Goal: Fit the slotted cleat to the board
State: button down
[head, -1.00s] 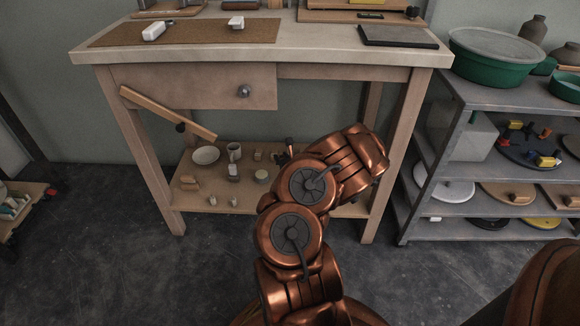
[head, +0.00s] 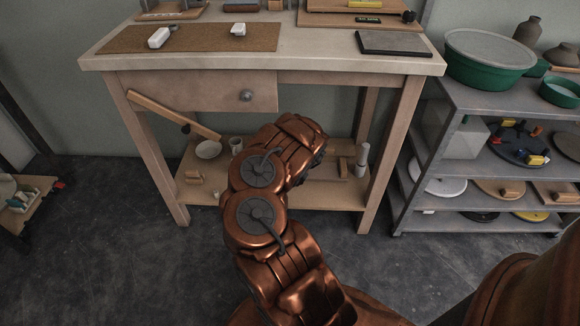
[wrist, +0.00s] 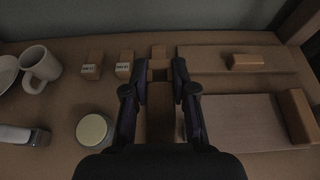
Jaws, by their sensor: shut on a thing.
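In the wrist view my gripper (wrist: 161,75) is shut on a wooden piece (wrist: 160,122), which looks like the slotted cleat. A dark notch shows between the fingertips, and my fingers and wrist hide much of the piece. Right of the gripper lies a flat pale board (wrist: 235,122) with a raised wooden block (wrist: 298,116) at its right end. Behind it is another flat board (wrist: 205,60) with a small block (wrist: 246,62) on it. I cannot tell which is the task's board, or whether the held piece touches anything. In the head view my arm hides the gripper.
Two labelled wooden blocks (wrist: 108,66), a white mug (wrist: 40,68), a plate (wrist: 7,72) and a round tin (wrist: 95,131) stand left of the gripper on the lower shelf (head: 340,199). The workbench top (head: 310,57) is overhead. A grey rack (head: 470,190) stands at the right.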

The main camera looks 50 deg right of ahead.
jog(key=shift+f, duration=0.15)
dwell(0.4)
jog(key=shift+f+b, duration=2.1)
jog(key=shift+f, duration=0.55)
jog(key=shift+f, duration=0.2)
jog(key=shift+f+b, duration=0.95)
jog(key=shift+f, duration=0.3)
jog(key=c, duration=0.9)
grip_release()
jog(key=shift+o, duration=0.2)
jog(key=shift+r, duration=0.1)
jog(key=shift+r, duration=4.95)
